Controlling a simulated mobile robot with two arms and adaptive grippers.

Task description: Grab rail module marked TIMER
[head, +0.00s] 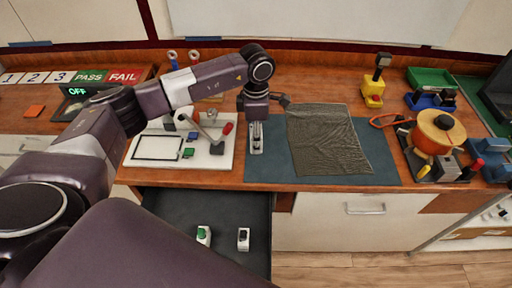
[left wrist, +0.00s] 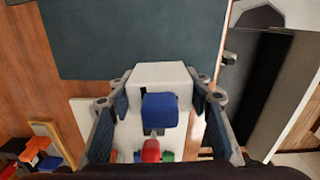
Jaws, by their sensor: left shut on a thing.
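My left arm reaches in from the left over the bench, and my left gripper (left wrist: 163,92) is shut on a white module with a blue block on it (left wrist: 160,110). In the left wrist view the module sits between the two fingers; no marking on it is readable. In the head view the gripper (head: 256,138) points down near the left edge of the blue-grey mat (head: 270,170), and the module is hard to make out there. Two small white modules, one with a green top (head: 203,235) and one with a dark top (head: 243,239), stand in the open drawer. My right gripper is not in view.
The open dark drawer (head: 222,207) juts out below the bench. A white board (head: 165,148) with a red handle lies left of the mat. A crumpled dark sheet (head: 328,140) covers part of the mat. An orange pot (head: 435,132) and tools stand at right.

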